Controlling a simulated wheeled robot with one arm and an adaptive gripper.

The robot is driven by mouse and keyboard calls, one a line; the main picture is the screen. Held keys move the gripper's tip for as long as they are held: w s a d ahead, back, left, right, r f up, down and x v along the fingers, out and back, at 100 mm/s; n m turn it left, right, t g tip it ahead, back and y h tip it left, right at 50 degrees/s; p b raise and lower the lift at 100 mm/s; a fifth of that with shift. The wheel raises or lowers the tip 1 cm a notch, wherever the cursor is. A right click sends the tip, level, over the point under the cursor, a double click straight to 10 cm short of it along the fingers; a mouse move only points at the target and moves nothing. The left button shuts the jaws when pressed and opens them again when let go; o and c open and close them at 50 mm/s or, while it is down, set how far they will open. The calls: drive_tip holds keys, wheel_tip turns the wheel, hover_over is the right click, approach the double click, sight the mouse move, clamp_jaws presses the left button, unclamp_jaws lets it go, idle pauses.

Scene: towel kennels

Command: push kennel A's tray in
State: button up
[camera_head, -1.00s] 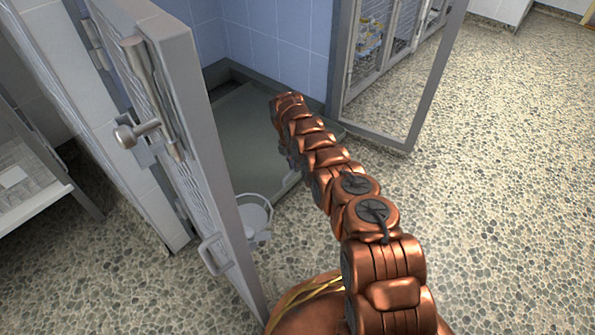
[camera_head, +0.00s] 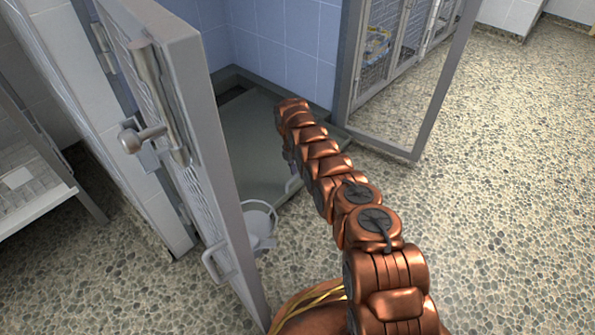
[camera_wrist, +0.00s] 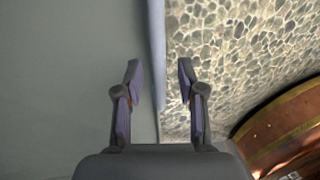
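A flat grey tray (camera_head: 262,140) lies on the floor of the open blue-tiled kennel. A dark gap shows at its back left. No letter naming the kennel is readable. My arm reaches over the tray's front right, and my gripper is mostly hidden behind it in the head view. In the wrist view my gripper (camera_wrist: 159,68) is open and empty. Its left finger is over the tray's grey surface (camera_wrist: 60,70) and its right finger is over the pebbled floor. The tray's raised front rim (camera_wrist: 157,40) runs between them; I cannot tell whether either finger touches it.
The kennel's grey door (camera_head: 205,150) stands open at the left, with a latch (camera_head: 150,135) and a handle (camera_head: 215,262). A white round bowl or holder (camera_head: 260,222) is beside it. A second mesh-fronted kennel frame (camera_head: 415,155) stands at the right. The pebbled floor (camera_head: 500,220) is clear.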

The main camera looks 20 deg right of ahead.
wheel_tip(320, 180, up, 7)
drive_tip(key=w, duration=0.1)
drive_tip(key=shift+a+r, duration=0.15)
drive_tip(key=shift+a, duration=0.25)
drive_tip(key=shift+w, duration=0.1)
idle(0.3)
